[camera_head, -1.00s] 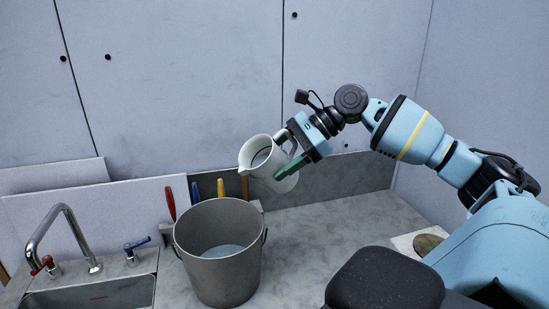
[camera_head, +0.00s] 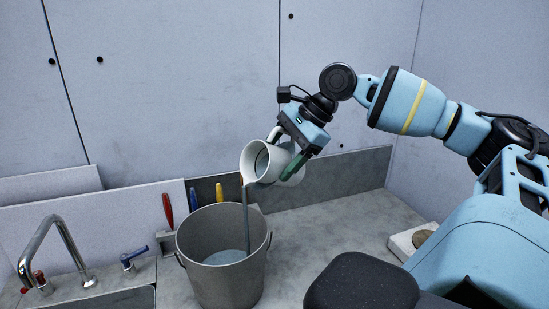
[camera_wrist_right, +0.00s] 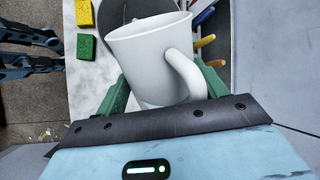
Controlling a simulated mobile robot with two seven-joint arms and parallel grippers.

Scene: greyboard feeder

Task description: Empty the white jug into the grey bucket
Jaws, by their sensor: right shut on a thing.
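The white jug (camera_head: 285,160) is tilted left above the grey bucket (camera_head: 220,275), its spout over the bucket's right part. A thin grey stream (camera_head: 246,215) runs from the spout down into the bucket, where grey liquid (camera_head: 225,257) shows. My right gripper (camera_head: 285,150) is shut on the jug, with green fingers on either side of its body. In the right wrist view the jug (camera_wrist_right: 140,52) sits between the fingers (camera_wrist_right: 163,73), its handle facing right. The bucket is partly hidden behind the jug there. My left gripper is not seen.
A sink with a tap (camera_head: 48,240) and a blue-handled valve (camera_head: 132,257) lies left of the bucket. Red, blue and yellow tool handles (camera_head: 219,195) stand behind it. Yellow (camera_wrist_right: 84,12) and green (camera_wrist_right: 86,47) sponges show in the wrist view.

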